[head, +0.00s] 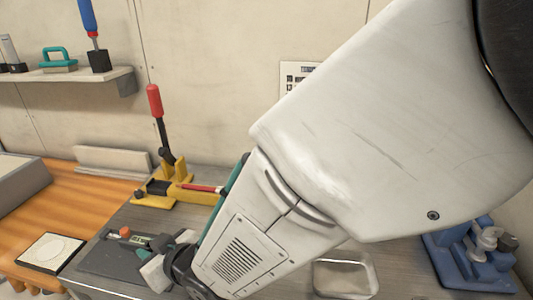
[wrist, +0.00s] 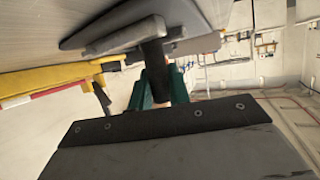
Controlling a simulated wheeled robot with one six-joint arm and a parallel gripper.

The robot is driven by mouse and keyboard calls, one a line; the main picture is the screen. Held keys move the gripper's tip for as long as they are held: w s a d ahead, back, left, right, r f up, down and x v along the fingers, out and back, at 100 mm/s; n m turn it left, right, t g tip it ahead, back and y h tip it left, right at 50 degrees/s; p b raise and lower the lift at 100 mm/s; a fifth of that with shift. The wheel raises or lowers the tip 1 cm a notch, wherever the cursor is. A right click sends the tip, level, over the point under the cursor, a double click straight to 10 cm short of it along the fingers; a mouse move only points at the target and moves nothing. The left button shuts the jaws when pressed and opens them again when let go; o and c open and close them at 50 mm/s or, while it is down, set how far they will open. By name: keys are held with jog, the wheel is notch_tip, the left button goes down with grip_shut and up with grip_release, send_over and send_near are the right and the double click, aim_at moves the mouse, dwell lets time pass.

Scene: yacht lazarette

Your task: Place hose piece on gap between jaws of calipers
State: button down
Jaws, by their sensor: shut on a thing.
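My gripper (wrist: 157,88) has teal fingers and is shut on a short black cylinder, the hose piece (wrist: 154,62), in the wrist view. The far end of the hose piece overlaps grey metal bars, which look like the caliper jaws (wrist: 118,37); I cannot tell whether they touch. In the head view the calipers (head: 112,239), with a small greenish display and an orange part beside it, lie on a dark grey pad. My gripper (head: 166,244) is low at the pad's right side. My arm and gripper hide much of the jaws, and the gap is not clear.
The dark pad (head: 100,263) lies on a grey bench. A yellow clamp tool with a red handle (head: 154,101) stands behind it. A white card (head: 50,252) is at left. An open metal tray (head: 343,279) and a blue vise (head: 470,258) are at right.

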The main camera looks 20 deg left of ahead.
jog(key=shift+f, duration=0.1)
jog(key=c, duration=1.3)
grip_release()
jog(key=shift+s+d+r, duration=0.1)
jog(key=shift+r, duration=0.1)
jog(key=v, duration=1.1)
jog(key=shift+s+d, duration=0.15)
jog(key=shift+d, duration=0.2)
